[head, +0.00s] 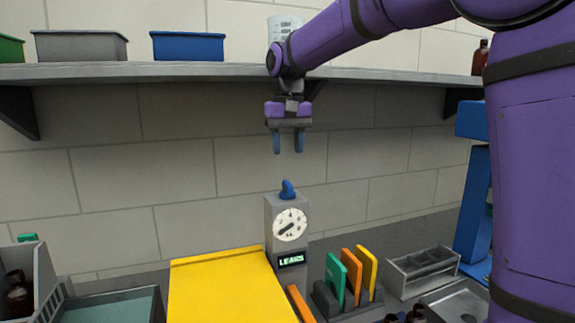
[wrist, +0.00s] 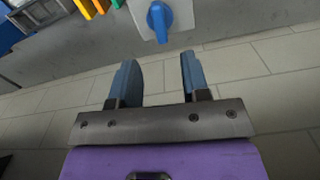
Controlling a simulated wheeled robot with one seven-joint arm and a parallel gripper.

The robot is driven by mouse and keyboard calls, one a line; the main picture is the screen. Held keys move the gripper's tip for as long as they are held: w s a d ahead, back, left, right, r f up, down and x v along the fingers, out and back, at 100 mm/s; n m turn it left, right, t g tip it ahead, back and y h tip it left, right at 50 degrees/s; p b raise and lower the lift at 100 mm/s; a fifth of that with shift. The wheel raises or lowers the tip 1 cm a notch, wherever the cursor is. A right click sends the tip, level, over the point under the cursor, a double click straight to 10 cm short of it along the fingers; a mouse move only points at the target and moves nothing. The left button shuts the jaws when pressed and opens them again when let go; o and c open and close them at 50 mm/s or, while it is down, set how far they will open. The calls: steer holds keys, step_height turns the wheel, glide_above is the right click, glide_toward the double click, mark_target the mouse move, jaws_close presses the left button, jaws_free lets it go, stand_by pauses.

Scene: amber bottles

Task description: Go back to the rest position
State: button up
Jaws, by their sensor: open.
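My gripper (head: 288,142) hangs fingers down in front of the tiled wall, below the shelf's front edge. Its two blue fingers are apart, with nothing between them. In the wrist view my gripper (wrist: 158,78) also shows open and empty. Below it in the head view stands a grey tester box with a dial (head: 290,224), a small lit display and a blue knob (head: 287,190) on top. The knob also shows beyond the fingertips in the wrist view (wrist: 159,20), apart from them.
A shelf (head: 180,71) above holds a grey bin (head: 80,47), a blue bin (head: 188,47) and a brown bottle (head: 480,58). On the bench are a yellow panel (head: 225,290), a rack of coloured plates (head: 350,275), a metal rack (head: 422,270) and bottles (head: 18,295) at left.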

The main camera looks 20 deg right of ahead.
steer(key=shift+r, duration=0.9)
steer(key=s+d+t, duration=0.3)
steer(key=s+d, duration=0.1)
steer(key=s, duration=1.3)
steer(key=s+d+f+n+t, duration=0.1)
steer(key=s+d+f+t, duration=0.1)
steer(key=s+f, duration=0.7)
steer(key=s+d, duration=0.1)
steer(key=s, duration=0.3)
steer(key=shift+s, duration=0.2)
steer(key=shift+c, duration=0.4)
